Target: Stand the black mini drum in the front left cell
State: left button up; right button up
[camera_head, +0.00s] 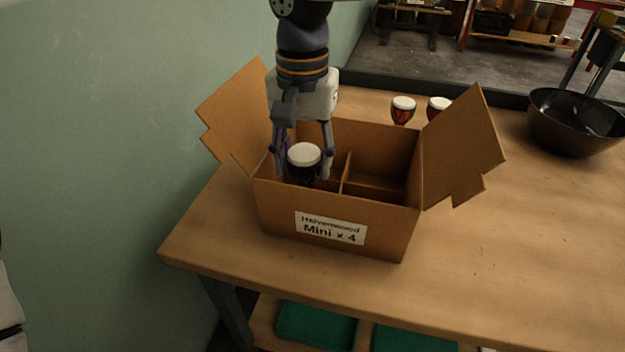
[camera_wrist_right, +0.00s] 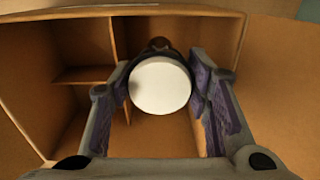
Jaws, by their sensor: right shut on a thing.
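The black mini drum (camera_head: 303,174), dark with a white head, looks upright in the front left cell of the cardboard box (camera_head: 283,213). Its white head (camera_wrist_right: 160,86) faces the right wrist camera. My right gripper (camera_head: 303,170) reaches down from above and is shut on the drum, one finger on each side. The box's front wall hides the drum's base, so I cannot tell whether it touches the cell floor. Cardboard dividers (camera_head: 346,172) part the box into cells; the other cells I can see into look empty. My left gripper is not in view.
The box flaps stand open left (camera_head: 235,112) and right (camera_head: 464,145). Two red-brown mini drums (camera_head: 402,112) (camera_head: 438,106) stand behind the box. A black bowl (camera_head: 572,125) is at the right. The table (camera_head: 500,260) is clear at the front right; a wall borders its left side.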

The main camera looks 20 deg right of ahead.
aim_at(305, 179)
notch_tip(305, 179, down, 4)
jog(key=shift+s+f, duration=0.1)
jog(key=shift+s, duration=0.05)
jog(key=o, duration=1.2)
jog(key=shift+c, duration=0.2)
notch_tip(305, 179, up, 12)
jog(key=shift+r, duration=0.15)
